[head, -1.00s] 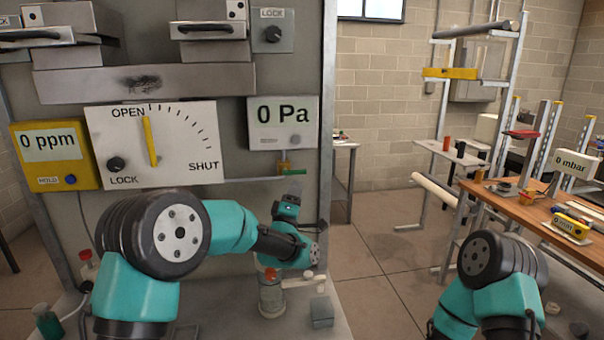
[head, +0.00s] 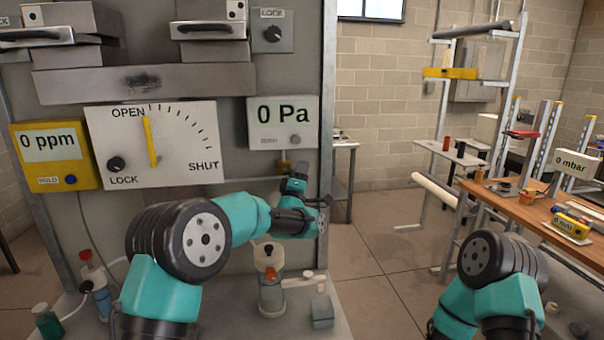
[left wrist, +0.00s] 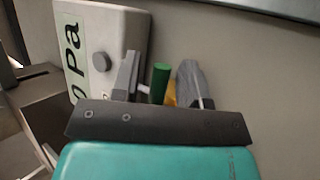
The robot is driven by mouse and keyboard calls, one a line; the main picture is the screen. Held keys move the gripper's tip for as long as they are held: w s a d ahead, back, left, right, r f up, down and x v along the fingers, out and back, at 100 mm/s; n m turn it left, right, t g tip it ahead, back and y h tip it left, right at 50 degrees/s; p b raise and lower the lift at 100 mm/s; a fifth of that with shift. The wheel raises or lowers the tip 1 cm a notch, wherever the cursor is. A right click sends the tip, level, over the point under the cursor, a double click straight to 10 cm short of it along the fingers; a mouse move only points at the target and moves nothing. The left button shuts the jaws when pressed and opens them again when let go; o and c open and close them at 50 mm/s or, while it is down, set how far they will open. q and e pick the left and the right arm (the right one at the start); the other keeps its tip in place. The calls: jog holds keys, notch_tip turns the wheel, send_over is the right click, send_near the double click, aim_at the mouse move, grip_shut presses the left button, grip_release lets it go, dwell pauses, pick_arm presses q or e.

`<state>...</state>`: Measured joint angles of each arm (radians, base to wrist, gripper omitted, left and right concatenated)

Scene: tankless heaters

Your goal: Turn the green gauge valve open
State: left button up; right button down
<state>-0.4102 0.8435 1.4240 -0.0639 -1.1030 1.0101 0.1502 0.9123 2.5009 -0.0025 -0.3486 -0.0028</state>
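The green valve handle (left wrist: 160,82) shows in the left wrist view, with a yellow brass body (left wrist: 171,94) beside it. The brass fitting (head: 284,167) shows in the head view under the white gauge (head: 283,123), which reads 0 Pa; the green handle is hidden there behind my gripper. My left gripper (head: 297,172) is up at the valve. In the left wrist view its two fingers (left wrist: 160,86) stand apart, one on each side of the green handle, with gaps visible; I cannot tell how deep the handle sits between them. My right gripper is out of view.
A panel dial (head: 185,150) marked OPEN and SHUT and a yellow 0 ppm meter (head: 50,155) are on the wall at left. A bottle with an orange part (head: 271,292) and a grey block (head: 321,312) stand on the ledge below my left arm.

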pick_arm(q)
grip_shut()
